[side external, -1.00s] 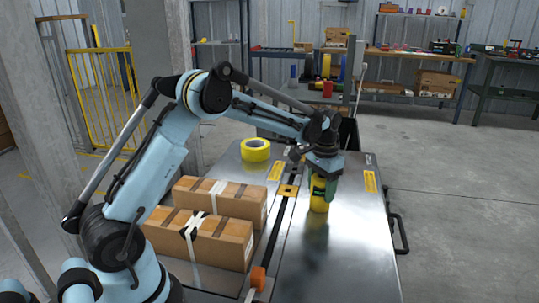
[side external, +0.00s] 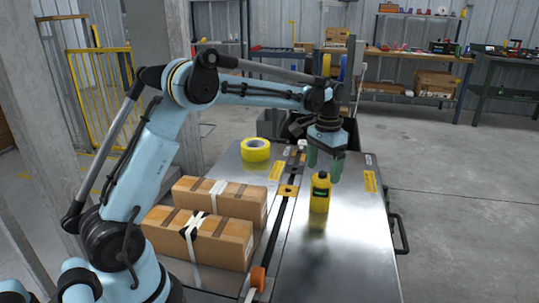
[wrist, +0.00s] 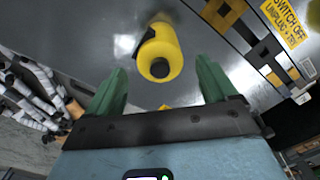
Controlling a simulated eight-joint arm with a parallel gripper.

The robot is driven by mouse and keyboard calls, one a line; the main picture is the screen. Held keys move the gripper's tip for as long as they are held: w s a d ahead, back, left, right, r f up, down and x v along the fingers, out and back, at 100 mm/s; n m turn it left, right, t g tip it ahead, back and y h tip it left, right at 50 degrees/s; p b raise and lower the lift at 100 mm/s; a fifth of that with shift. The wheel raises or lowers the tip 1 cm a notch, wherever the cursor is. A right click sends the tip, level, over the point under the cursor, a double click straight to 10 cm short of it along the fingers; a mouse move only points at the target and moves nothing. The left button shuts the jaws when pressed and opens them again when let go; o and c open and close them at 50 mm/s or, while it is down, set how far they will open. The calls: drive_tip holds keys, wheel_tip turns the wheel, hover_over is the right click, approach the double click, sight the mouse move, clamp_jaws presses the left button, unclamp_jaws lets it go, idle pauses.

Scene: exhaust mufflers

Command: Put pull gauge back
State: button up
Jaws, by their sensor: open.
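A yellow pull gauge with a dark face (side external: 320,192) stands upright on the metal table (side external: 345,255), right of the slotted strip. It also shows in the wrist view (wrist: 160,55), seen from above with a dark round top. My gripper (side external: 325,162) hangs above and slightly behind the yellow gauge, apart from it. Its green fingers are spread and empty. In the wrist view the fingers (wrist: 160,88) stand wide apart, with the gauge beyond and between their tips.
Two taped cardboard boxes (side external: 200,237) lie at the left of the table. A yellow tape roll (side external: 256,150) lies at the back left. An orange knob (side external: 258,278) sits at the front of the slot. The table's right half is mostly clear.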

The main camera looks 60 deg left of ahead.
wheel_tip(320, 180, up, 5)
drive_tip(key=shift+f, duration=0.1)
drive_tip(key=shift+s+d+r, duration=0.15)
drive_tip(key=shift+s+r, duration=0.05)
drive_tip(key=shift+r, duration=0.3)
drive_tip(key=s+d+f+t, duration=0.1)
drive_tip(key=s+d+t, duration=0.2)
drive_tip(key=s, duration=0.7)
drive_tip(key=s+d+f+t, duration=0.1)
drive_tip(key=s+d+t, duration=0.3)
drive_tip(key=s, duration=0.5)
drive_tip(key=shift+s+d+f, duration=0.3)
drive_tip(key=shift+s+d, duration=0.1)
drive_tip(key=shift+d, duration=0.35)
